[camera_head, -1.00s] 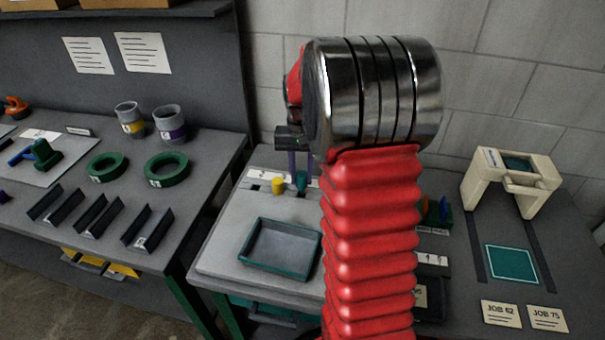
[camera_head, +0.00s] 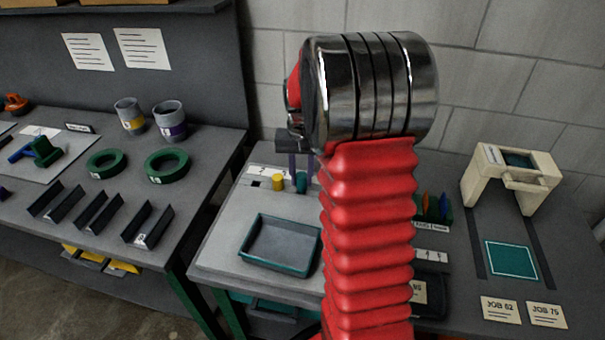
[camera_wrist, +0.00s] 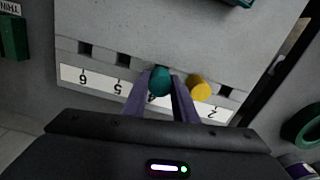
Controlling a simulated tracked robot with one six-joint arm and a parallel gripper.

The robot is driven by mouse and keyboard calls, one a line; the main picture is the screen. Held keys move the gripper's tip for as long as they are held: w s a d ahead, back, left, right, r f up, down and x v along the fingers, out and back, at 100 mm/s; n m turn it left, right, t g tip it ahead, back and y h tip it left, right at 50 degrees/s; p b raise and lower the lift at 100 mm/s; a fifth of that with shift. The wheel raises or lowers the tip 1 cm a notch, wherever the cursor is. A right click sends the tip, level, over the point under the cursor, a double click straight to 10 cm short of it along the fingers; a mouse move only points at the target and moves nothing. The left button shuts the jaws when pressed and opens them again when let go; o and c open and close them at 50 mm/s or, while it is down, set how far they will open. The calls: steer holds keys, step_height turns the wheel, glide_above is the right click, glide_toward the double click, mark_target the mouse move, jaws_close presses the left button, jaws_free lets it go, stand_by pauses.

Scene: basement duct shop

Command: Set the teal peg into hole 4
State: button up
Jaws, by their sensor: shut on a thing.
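The teal peg (camera_head: 301,182) is between the fingers of my gripper (camera_head: 301,165), which is shut on it. In the wrist view the teal peg (camera_wrist: 160,80) stands between the purple fingertips (camera_wrist: 159,92), at hole 4, beside the label reading 4. Part of a dark hole edge shows just behind it; the peg's lower end is hidden, so I cannot tell how deep it sits. A yellow peg (camera_head: 278,182) stands close beside it, in the neighbouring position toward label 2, and shows in the wrist view too (camera_wrist: 200,88).
The white number strip (camera_wrist: 100,80) runs along the row of square holes; holes 5 and 6 look empty. A teal-rimmed tray (camera_head: 246,257) lies in front of the pegs. A cream stand (camera_head: 508,172) is at the right. My red arm hides part of the bench.

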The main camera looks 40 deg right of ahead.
mark_target(302, 175)
steer(key=shift+f, duration=1.15)
steer(key=o, duration=1.1)
step_height(302, 175, up, 14)
steer(key=shift+f, duration=0.1)
stand_by(0.7)
